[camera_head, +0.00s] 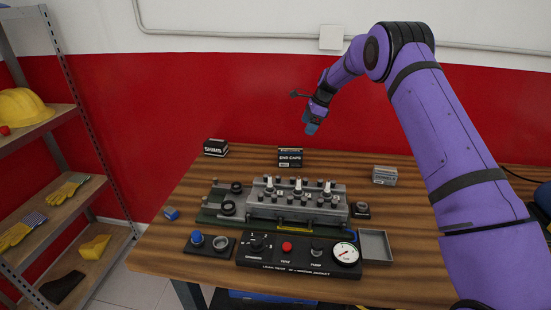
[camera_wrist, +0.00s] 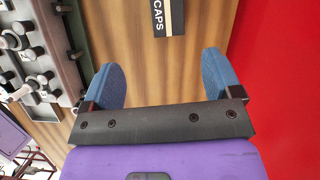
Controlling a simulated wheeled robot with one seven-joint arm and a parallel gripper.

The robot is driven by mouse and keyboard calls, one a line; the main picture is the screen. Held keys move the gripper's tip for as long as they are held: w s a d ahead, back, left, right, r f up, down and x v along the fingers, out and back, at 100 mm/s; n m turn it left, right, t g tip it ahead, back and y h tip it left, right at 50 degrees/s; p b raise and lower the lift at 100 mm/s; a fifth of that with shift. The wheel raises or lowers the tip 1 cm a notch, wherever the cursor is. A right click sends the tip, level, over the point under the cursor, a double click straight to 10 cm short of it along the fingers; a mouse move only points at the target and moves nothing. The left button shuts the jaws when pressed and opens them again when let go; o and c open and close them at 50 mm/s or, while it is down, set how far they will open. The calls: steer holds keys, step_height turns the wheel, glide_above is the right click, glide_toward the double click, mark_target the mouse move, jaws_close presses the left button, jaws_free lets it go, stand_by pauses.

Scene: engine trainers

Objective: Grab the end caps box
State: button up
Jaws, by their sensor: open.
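The end caps box (camera_head: 290,157) is a small black box with a pale label band reading "END CAPS". It stands near the back of the wooden table, behind the grey engine block, in the head view. In the wrist view the box (camera_wrist: 168,16) shows at the top edge, partly cut off, with "CAPS" readable. My gripper (camera_head: 311,127) is above and slightly right of the box in the head view, apart from it. In the wrist view my gripper (camera_wrist: 162,75) is open, with its blue fingers spread and nothing between them.
A black "SHIMS" box (camera_head: 215,147) stands to the left. A grey box (camera_head: 384,175) stands to the right. The engine block (camera_head: 298,200) and control panel (camera_head: 298,254) fill the middle and front. The red wall (camera_head: 180,100) rises behind the table.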

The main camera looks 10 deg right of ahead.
glide_toward(291, 149)
steer(key=shift+w+a+f+m, duration=0.1)
steer(key=shift+f+m, duration=0.1)
steer(key=shift+f, duration=0.25)
steer(key=shift+w+a+f+m, duration=0.1)
steer(key=shift+w+f+m, duration=0.1)
steer(key=shift+f, duration=0.25)
steer(key=shift+a+x, duration=0.2)
steer(key=shift+x, duration=4.95)
steer(key=shift+s+f, duration=0.1)
steer(key=shift+f, duration=0.05)
steer(key=shift+c, duration=0.2)
steer(key=c, duration=1.1)
